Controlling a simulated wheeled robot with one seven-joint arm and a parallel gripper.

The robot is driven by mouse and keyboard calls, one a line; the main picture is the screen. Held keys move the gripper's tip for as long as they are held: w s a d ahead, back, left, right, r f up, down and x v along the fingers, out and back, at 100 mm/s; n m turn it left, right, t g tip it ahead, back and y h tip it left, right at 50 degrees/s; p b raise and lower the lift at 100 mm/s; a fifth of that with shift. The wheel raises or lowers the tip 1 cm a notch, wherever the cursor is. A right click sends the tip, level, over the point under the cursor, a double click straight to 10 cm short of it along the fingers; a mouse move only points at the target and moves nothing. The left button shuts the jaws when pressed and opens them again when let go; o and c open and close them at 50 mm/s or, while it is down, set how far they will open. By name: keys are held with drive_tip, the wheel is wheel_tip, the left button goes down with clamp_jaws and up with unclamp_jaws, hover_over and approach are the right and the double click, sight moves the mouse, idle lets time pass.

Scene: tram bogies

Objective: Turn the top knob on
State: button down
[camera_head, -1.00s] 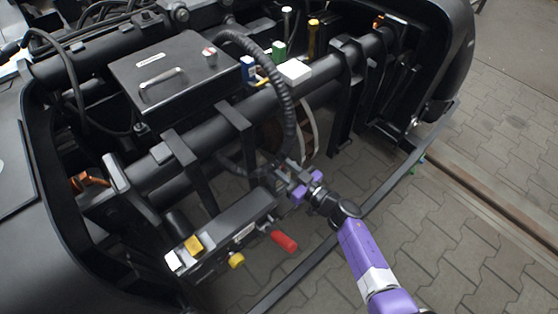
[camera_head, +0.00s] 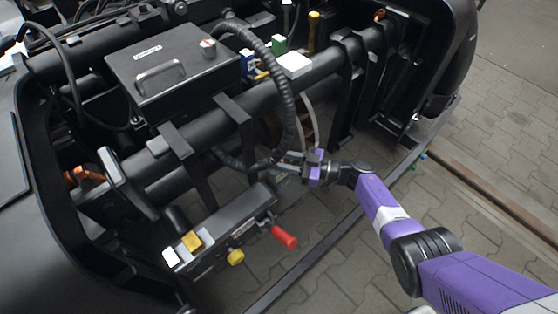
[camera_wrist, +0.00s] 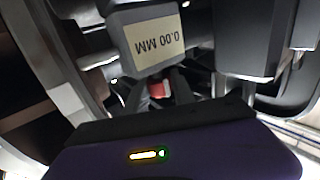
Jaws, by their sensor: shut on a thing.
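A round grey knob with a red mark (camera_head: 208,47) stands on top of the black box (camera_head: 150,77) at the upper left of the head view. My gripper (camera_head: 290,160) is well apart from that knob, lower and to the right, beside the corrugated hose. In the wrist view the dark fingers (camera_wrist: 160,90) are shut on a small red-and-white part (camera_wrist: 158,89). This part sits just below a grey block labelled "0.00 MM" (camera_wrist: 152,45). The grip itself is partly hidden, and I cannot tell what the part belongs to.
A corrugated black hose (camera_head: 287,95) loops down near my gripper. Below is a black unit with a red handle (camera_head: 284,237) and a yellow knob (camera_head: 236,257). Black frame bars surround the area. Open paving (camera_head: 500,200) lies to the right.

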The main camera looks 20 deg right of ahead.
idle(0.3)
drive_tip(key=c, duration=1.1)
unclamp_jaws()
drive_tip(key=shift+o, duration=0.2)
drive_tip(key=p+v, duration=0.2)
drive_tip(key=v, duration=0.5)
drive_tip(key=shift+s+d, duration=0.25)
drive_tip(key=shift+d, duration=0.1)
